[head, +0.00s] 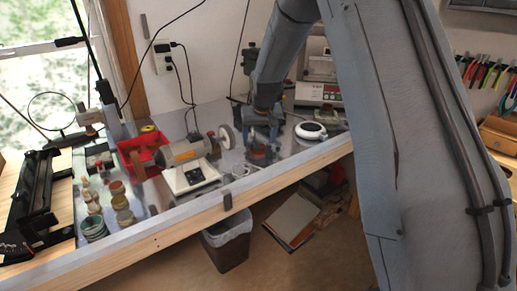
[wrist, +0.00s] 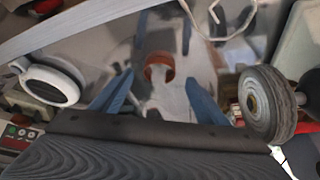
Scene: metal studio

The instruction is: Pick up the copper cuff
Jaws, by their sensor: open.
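The copper cuff (wrist: 159,67) shows in the wrist view as a small reddish-brown ring near the upper middle. A pale grey shape (wrist: 170,98) adjoins it on the near side; I cannot tell whether it passes through the ring. My gripper (wrist: 158,80) is open, with one blue finger on each side and the cuff between and slightly beyond the fingertips. In the head view my gripper (head: 261,138) points down over the bench, and the reddish cuff (head: 258,153) shows low between the fingers. Contact between fingers and cuff cannot be made out.
A grinder with a grey wheel (head: 227,135) stands close left of my gripper; its wheel (wrist: 266,104) is at right in the wrist view. A round white device (head: 310,130) is to the right. A red bin (head: 140,152) and jars (head: 122,208) stand farther left.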

